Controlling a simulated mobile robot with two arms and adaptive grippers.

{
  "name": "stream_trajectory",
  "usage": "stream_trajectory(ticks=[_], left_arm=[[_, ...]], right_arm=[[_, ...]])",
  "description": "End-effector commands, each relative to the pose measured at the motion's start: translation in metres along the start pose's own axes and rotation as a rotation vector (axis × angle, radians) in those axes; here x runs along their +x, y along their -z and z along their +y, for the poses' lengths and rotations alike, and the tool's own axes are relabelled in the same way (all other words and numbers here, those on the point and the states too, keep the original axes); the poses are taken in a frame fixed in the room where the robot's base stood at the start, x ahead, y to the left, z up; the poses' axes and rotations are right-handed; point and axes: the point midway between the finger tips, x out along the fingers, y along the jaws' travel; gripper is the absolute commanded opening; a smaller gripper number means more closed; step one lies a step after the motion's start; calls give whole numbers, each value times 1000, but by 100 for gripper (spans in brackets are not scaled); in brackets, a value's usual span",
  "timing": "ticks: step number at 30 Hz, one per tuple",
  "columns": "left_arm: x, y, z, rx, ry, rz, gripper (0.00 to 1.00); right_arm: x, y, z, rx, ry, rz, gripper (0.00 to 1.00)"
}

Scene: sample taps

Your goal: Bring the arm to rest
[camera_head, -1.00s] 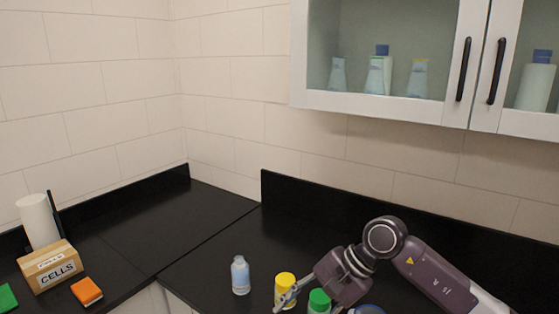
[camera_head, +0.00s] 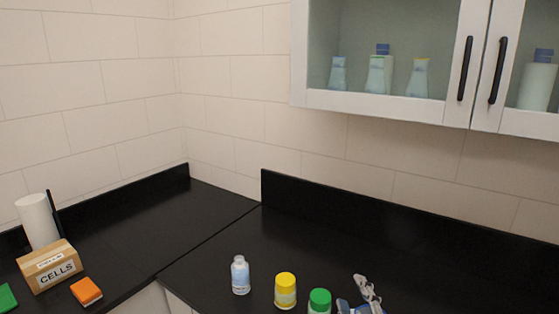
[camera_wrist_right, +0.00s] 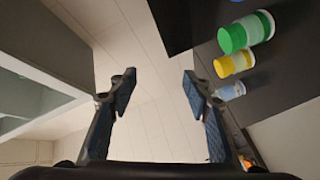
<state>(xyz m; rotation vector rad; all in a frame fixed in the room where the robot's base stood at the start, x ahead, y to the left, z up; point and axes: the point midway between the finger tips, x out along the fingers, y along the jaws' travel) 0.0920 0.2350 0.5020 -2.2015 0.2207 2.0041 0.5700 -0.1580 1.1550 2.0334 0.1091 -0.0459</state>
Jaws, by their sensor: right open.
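My right gripper (camera_head: 367,290) shows only in part at the bottom of the head view, at the right end of the row of bottles. In the right wrist view my right gripper (camera_wrist_right: 159,84) is open, with its two fingers wide apart and nothing between them. The rest of my right arm is out of the head view. My left gripper is in neither view.
On the black counter (camera_head: 215,265) stand a clear bottle (camera_head: 240,277), a yellow-capped bottle (camera_head: 286,292) and a green-capped bottle (camera_head: 319,302). A CELLS box (camera_head: 50,267) and orange block (camera_head: 86,291) lie left. A glass-doored cabinet (camera_head: 400,102) hangs above.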

Motion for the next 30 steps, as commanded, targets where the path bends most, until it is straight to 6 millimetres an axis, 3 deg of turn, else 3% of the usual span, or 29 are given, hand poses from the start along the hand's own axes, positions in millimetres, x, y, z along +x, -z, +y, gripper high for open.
stream_trajectory(ticks=[1,3,6,9,15,21,24,30], left_arm=[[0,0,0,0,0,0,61],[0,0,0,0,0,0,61],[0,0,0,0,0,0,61],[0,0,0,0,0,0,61],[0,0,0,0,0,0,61],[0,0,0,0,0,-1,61],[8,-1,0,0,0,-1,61],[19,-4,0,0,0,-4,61]], right_arm=[[-16,-28,-26,114,85,-97,45],[-41,-61,-60,262,192,-232,45],[-86,-97,-106,447,331,-418,45],[-130,-118,-141,585,439,-573,45],[-208,-136,-186,764,593,-818,45],[-279,-139,-212,882,712,-1025,45],[-263,-155,-243,870,713,-1021,45],[-250,-184,-304,861,728,-1038,45]])
